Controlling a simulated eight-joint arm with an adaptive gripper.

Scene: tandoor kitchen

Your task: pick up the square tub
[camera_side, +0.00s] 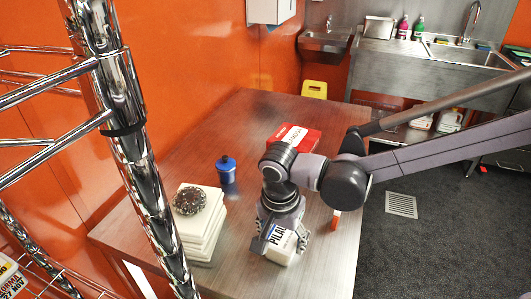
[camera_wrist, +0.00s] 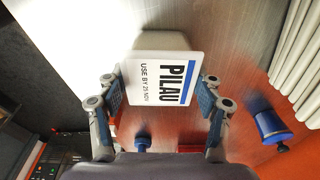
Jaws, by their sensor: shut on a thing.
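The square tub (camera_side: 281,257) is white, with a white label on its lid reading PILAU. In the side view it is at the front part of the steel table, under my gripper (camera_side: 283,238). In the wrist view the tub (camera_wrist: 165,42) sits between the two fingers of my gripper (camera_wrist: 166,88), the label facing the camera. The fingers are shut on its opposite sides. My gripper hides part of the tub in the side view. I cannot tell whether its base touches the table.
On the steel table (camera_side: 240,115), a white stack (camera_side: 202,240) with a dark round thing (camera_side: 188,201) on top and a blue lidded jar (camera_side: 226,171) stand to the left. A red box (camera_side: 303,138) lies behind. A chrome rack post (camera_side: 140,160) rises in the foreground.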

